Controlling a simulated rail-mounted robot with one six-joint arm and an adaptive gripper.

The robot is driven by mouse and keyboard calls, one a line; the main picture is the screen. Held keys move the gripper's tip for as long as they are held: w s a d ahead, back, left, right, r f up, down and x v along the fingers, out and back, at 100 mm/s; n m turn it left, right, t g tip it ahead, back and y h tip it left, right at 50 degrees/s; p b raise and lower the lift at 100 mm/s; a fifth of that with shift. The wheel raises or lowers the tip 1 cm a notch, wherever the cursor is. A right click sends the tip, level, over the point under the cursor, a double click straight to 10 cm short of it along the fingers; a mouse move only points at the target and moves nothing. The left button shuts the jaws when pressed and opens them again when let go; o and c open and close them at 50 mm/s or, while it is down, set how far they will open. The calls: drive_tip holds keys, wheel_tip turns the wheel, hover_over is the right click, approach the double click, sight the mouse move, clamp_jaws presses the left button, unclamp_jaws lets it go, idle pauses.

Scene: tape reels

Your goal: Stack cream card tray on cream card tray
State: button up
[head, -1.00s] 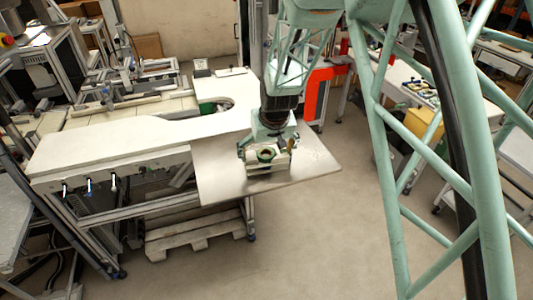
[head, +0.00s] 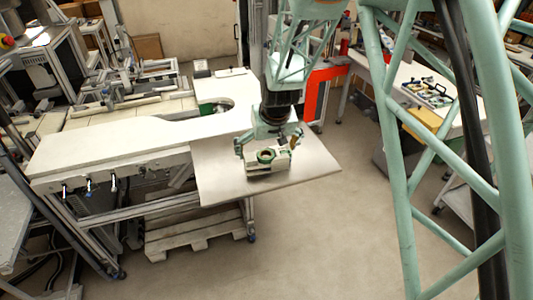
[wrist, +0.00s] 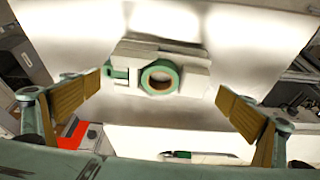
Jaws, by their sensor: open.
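A cream card tray (head: 256,172) sits on the pale board in the head view, with a green tape reel (head: 266,156) standing out at its middle. The wrist view shows the tray (wrist: 193,72) ahead, with the round green reel (wrist: 160,77) and a smaller green part at its left. Its cream body looks layered, but I cannot tell for sure whether two trays are stacked. My gripper (head: 268,148) is open just above the tray, its fingers spread wide on either side. In the wrist view, both tan finger pads (wrist: 160,92) are apart from the tray, with nothing between them.
The pale board (head: 315,165) is clear around the tray; its right and front edges drop to the floor. A long white worktop (head: 105,150) adjoins on the left. A red-orange frame (head: 316,95) stands behind right. A side table (head: 398,85) holds several small parts.

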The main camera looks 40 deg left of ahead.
drive_tip(key=v, duration=0.9)
drive_tip(key=shift+r, duration=0.35)
drive_tip(key=shift+s+d, duration=0.1)
drive_tip(key=shift+s, duration=0.05)
idle(0.8)
